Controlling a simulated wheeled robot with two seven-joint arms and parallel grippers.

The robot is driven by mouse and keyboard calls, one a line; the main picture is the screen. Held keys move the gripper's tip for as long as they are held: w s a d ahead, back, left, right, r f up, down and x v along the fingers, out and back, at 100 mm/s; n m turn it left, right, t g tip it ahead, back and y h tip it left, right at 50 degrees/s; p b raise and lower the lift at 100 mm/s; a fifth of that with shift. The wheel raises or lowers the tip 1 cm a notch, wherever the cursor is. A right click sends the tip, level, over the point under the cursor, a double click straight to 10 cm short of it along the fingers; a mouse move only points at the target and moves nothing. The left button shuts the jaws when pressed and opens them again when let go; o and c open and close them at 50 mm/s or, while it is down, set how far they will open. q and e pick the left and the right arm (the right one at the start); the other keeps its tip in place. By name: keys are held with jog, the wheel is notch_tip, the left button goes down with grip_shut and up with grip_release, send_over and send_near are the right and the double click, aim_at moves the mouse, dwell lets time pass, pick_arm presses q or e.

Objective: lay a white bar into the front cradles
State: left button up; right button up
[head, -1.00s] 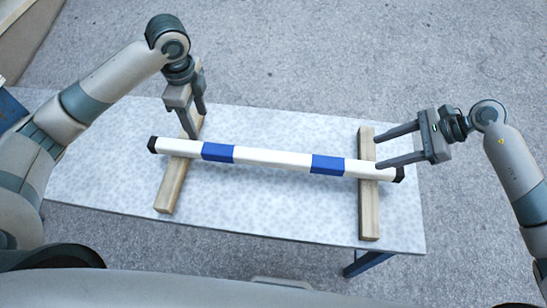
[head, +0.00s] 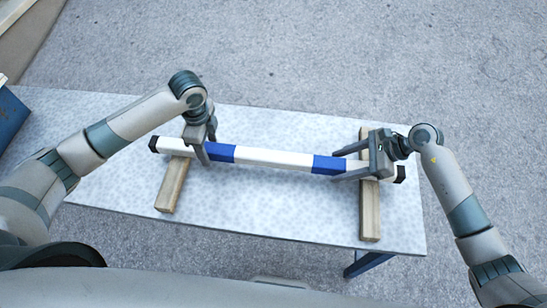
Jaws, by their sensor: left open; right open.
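The white bar (head: 273,158) with two blue bands and black end caps lies crosswise over two wooden blocks on the table. The left wooden block (head: 172,186) and the right wooden block (head: 370,208) run front to back under its ends. Any cradle notches are too small to tell. My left gripper (head: 206,158) is open at the bar just left of the left blue band. My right gripper (head: 340,166) is open, its fingers reaching left over the bar at the right blue band. I cannot tell whether either touches the bar.
The speckled white table (head: 270,211) is clear in front of the bar and between the blocks. Its front edge drops to a grey floor (head: 330,60). A blue object (head: 10,118) stands at the far left.

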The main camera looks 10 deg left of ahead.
pick_arm(q)
jog(key=shift+f, duration=0.15)
pick_arm(e)
jog(key=shift+a+f, duration=0.1)
pick_arm(q)
grip_shut()
pick_arm(e)
grip_shut()
pick_arm(q)
jog(key=shift+w+r, duration=0.1)
jog(key=shift+r, duration=0.1)
pick_arm(e)
jog(key=shift+r, duration=0.2)
